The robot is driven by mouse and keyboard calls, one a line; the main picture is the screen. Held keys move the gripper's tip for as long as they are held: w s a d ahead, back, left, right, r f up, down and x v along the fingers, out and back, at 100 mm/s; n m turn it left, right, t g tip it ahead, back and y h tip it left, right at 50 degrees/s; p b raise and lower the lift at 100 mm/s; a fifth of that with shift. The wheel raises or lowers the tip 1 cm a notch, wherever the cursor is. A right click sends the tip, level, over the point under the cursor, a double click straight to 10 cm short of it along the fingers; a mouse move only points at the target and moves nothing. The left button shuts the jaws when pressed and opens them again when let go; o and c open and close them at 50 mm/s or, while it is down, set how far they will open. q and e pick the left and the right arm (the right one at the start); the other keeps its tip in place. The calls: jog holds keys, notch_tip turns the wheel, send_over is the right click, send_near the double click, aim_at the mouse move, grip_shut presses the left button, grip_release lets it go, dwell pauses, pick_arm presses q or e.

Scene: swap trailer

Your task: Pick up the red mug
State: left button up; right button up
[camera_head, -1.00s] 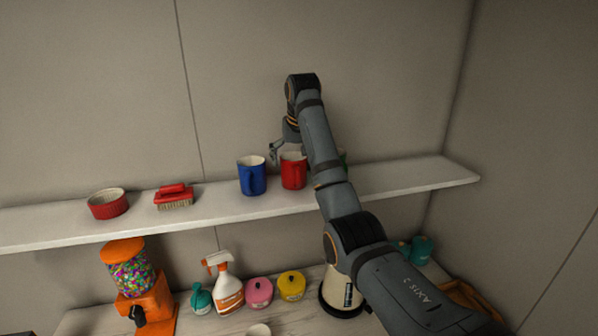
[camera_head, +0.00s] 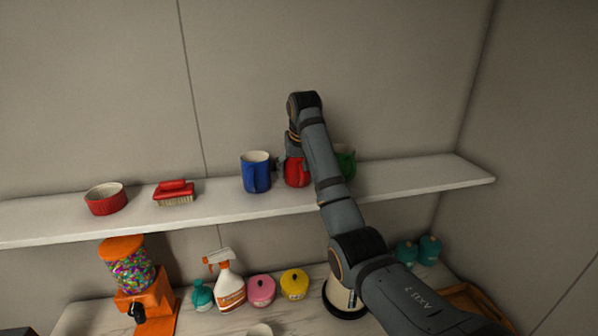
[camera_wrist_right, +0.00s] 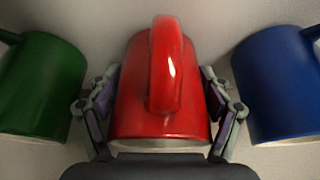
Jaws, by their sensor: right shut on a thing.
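The red mug (camera_head: 296,174) stands on the white shelf (camera_head: 420,180), between a blue mug and a green mug. In the right wrist view the red mug (camera_wrist_right: 160,90) fills the middle, its handle facing the camera. My right gripper (camera_wrist_right: 158,105) has one finger on each side of the mug and is shut on it. In the head view the right gripper (camera_head: 292,158) is at the mug from above, and my arm hides part of the mug. My left gripper is not in view.
The blue mug (camera_head: 256,172) stands close to the left of the red mug, the green mug (camera_head: 346,162) close to its right. A red brush (camera_head: 174,193) and a red bowl (camera_head: 106,199) sit farther left. A lower counter holds a candy dispenser (camera_head: 140,285) and a spray bottle (camera_head: 228,285).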

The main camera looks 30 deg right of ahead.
jog(key=shift+s+d+f, duration=0.1)
jog(key=c, duration=0.8)
